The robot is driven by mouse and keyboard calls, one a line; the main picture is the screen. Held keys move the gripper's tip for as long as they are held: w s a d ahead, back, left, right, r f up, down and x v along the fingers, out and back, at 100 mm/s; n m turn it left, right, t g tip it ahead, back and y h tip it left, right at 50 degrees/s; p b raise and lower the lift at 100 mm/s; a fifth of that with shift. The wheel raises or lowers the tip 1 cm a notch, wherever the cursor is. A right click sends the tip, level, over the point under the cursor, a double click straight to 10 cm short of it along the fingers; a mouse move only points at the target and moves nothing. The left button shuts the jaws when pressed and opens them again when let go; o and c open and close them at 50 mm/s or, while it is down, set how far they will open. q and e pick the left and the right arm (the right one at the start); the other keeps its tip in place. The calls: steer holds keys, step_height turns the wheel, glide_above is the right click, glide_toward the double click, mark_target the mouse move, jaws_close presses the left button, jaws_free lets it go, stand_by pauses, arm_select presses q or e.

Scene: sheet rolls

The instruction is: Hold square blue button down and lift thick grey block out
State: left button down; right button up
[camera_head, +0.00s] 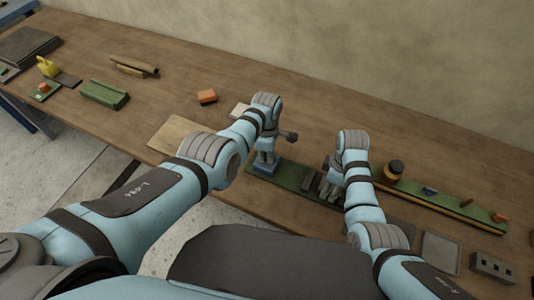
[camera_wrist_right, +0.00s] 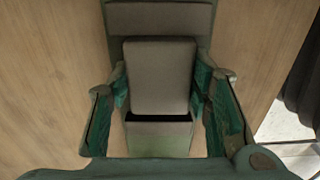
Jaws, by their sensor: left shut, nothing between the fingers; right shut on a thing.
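A long green board (camera_head: 295,178) lies near the table's front edge. My left gripper (camera_head: 264,163) is shut and points down at the square blue button (camera_head: 262,170) at the board's left end. It appears to touch the button, but the contact is too small to be sure. My right gripper (camera_head: 327,190) is over the board further right, shut on the thick grey block. In the right wrist view the grey block (camera_wrist_right: 160,75) sits between the two fingers, above a dark slot opening (camera_wrist_right: 160,127). How far it is out of the slot is hard to tell.
Right of my right arm the board carries a yellow-and-black knob (camera_head: 394,169) and a small blue piece (camera_head: 430,191). An orange block (camera_head: 207,96) and a green tray (camera_head: 104,94) lie further left. A grey block with holes (camera_head: 492,267) is at the right.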

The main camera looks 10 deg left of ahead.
arm_select(q)
steer(key=shift+s+f, duration=0.1)
steer(key=shift+f, duration=0.05)
arm_select(e)
steer(key=shift+r, duration=2.5)
arm_select(q)
steer(key=shift+r, duration=0.45)
step_height(320, 180, up, 8)
steer(key=shift+r, duration=0.15)
step_height(320, 180, down, 6)
steer(key=shift+r, duration=0.25)
arm_select(e)
steer(key=shift+r, duration=0.1)
